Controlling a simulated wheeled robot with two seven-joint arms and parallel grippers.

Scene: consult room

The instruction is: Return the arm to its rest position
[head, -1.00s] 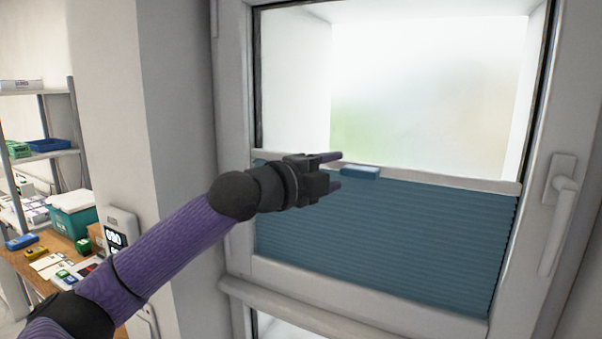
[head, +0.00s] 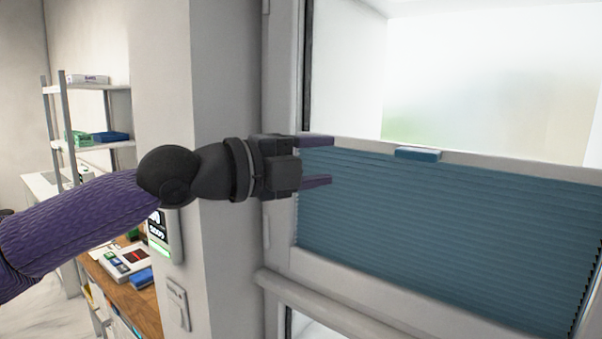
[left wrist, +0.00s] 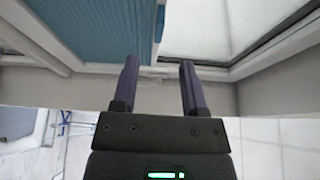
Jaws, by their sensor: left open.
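My left arm (head: 75,215), purple with black joints, reaches in from the left in the head view. My left gripper (head: 318,160) is open and empty, with its two purple fingers apart in front of the left part of the window. The left wrist view also shows the open fingers (left wrist: 157,85) with nothing between them. A blue pleated blind (head: 450,215) covers the lower part of the window. Its small blue handle (head: 418,154) on the white top rail is to the right of the fingers and apart from them. My right gripper is not in view.
The white window frame (head: 281,120) stands close behind the gripper. A wall panel with a display (head: 165,235) is below the arm. At left are a shelf rack (head: 100,145) with boxes and a wooden desk (head: 140,308) with devices.

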